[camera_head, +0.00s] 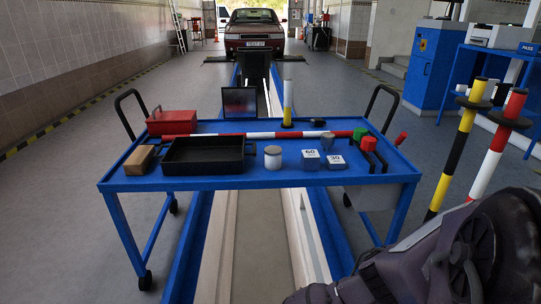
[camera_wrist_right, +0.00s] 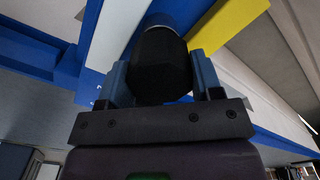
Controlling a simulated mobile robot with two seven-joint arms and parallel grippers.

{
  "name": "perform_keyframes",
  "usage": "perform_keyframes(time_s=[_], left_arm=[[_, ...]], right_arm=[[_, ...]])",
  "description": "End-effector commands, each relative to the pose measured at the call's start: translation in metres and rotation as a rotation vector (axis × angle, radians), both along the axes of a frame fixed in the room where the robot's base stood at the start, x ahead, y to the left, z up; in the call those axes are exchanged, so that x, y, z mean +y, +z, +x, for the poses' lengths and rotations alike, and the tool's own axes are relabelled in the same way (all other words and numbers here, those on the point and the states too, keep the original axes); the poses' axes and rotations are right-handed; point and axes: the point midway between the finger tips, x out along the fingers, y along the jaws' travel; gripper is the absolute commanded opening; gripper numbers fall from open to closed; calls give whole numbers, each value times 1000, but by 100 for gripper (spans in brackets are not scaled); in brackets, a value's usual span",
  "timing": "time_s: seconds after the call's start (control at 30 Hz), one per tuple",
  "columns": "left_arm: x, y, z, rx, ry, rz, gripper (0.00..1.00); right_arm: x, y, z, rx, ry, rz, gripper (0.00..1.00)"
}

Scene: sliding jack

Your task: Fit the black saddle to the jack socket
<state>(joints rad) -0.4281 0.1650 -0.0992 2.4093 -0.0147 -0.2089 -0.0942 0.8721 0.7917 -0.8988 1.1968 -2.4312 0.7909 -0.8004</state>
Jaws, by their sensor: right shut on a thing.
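My right gripper (camera_wrist_right: 160,78) is shut on a dark, rounded black thing, which I take for the black saddle (camera_wrist_right: 158,58); its two blue-grey fingers press on either side of it. A blue-grey round part (camera_wrist_right: 172,14) shows just beyond the saddle at the top of the right wrist view. I cannot tell whether they touch or whether it is the jack socket. In the head view my right arm fills the lower right corner, and its fingertips cannot be made out. My left gripper is not in view.
A blue table (camera_head: 225,182) stands ahead, carrying a red box (camera_head: 171,122), a black tray (camera_head: 203,165), a wooden block (camera_head: 139,160), a white-and-grey jar (camera_head: 273,162) and small blocks. A red-and-white bar lies across it. Striped posts (camera_head: 462,150) stand at right. Blue rails run below.

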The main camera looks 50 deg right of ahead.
Motion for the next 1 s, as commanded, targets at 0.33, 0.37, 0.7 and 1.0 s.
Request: perform_keyframes(time_s=[0.33,0.37,0.7,1.0], left_arm=[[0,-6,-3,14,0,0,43],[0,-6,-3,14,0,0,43],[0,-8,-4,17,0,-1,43],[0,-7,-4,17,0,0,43]], right_arm=[[0,-7,0,0,0,1,35],[0,-8,0,0,0,1,35],[0,-15,0,0,0,1,35],[0,-14,0,0,0,0,89]])
